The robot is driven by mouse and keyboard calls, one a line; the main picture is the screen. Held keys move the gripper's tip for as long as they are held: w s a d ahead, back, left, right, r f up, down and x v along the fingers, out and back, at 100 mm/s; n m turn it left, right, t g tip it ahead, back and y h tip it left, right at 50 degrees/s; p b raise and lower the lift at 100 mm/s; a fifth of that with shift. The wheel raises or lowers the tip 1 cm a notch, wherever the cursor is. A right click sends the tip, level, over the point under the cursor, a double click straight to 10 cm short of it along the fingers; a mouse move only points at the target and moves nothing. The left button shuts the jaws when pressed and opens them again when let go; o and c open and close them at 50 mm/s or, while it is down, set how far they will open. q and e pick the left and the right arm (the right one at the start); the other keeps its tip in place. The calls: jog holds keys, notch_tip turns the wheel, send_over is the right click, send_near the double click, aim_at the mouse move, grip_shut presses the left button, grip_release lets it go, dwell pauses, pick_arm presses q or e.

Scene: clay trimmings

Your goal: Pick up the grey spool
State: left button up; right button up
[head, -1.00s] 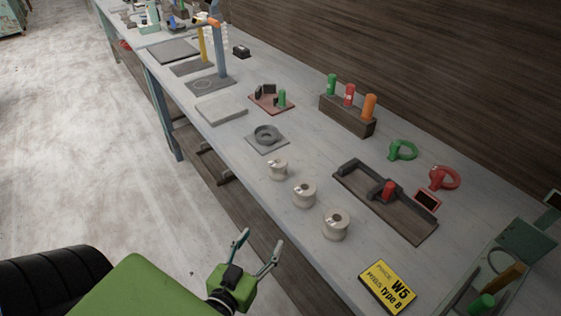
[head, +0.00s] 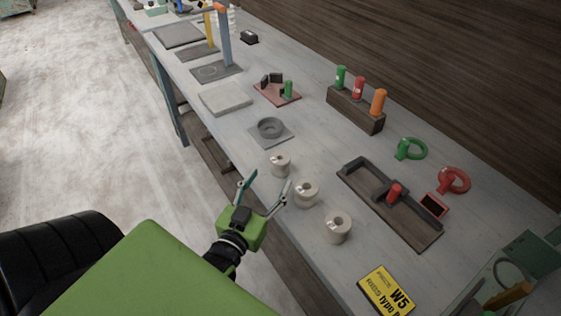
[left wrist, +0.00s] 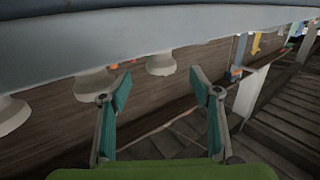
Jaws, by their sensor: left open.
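Three similar pale, off-white to grey spools stand in a row along the bench's front edge in the head view: a far one (head: 280,166), a middle one (head: 306,195) and a near one (head: 338,230). I cannot tell by colour which is the grey one. My left gripper (head: 267,183) is open and empty at the bench edge, beside the far and middle spools, with one finger close to the middle one. The left wrist view appears upside down; its open fingers (left wrist: 160,83) show below the far spool (left wrist: 160,66) and middle spool (left wrist: 93,86). My right gripper is not in view.
The bench (head: 330,270) also holds a grey ring on a plate (head: 270,130), a dark tray (head: 425,232) behind the spools, a block with coloured cylinders (head: 355,110), and a yellow W5 sign (head: 386,290) at the near end. Open floor lies left.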

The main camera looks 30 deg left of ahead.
aim_at(276, 170)
pick_arm(q)
jog(key=x, duration=0.2)
jog(key=shift+w+a, duration=0.1)
jog(key=shift+w, duration=0.25)
jog(key=shift+w+f, duration=0.1)
jog(key=shift+w, duration=0.15)
jog(key=shift+w+a, duration=0.1)
jog(key=shift+w, duration=0.25)
jog(key=p+x, duration=0.1)
jog(key=x, duration=0.2)
jog(key=shift+w+a+f, duration=0.1)
jog(key=shift+w+f, duration=0.05)
jog(key=shift+w, duration=0.1)
jog(key=shift+w+a, duration=0.1)
jog(key=shift+w, duration=0.45)
jog(key=shift+c, duration=1.1)
jog(key=c, duration=1.2)
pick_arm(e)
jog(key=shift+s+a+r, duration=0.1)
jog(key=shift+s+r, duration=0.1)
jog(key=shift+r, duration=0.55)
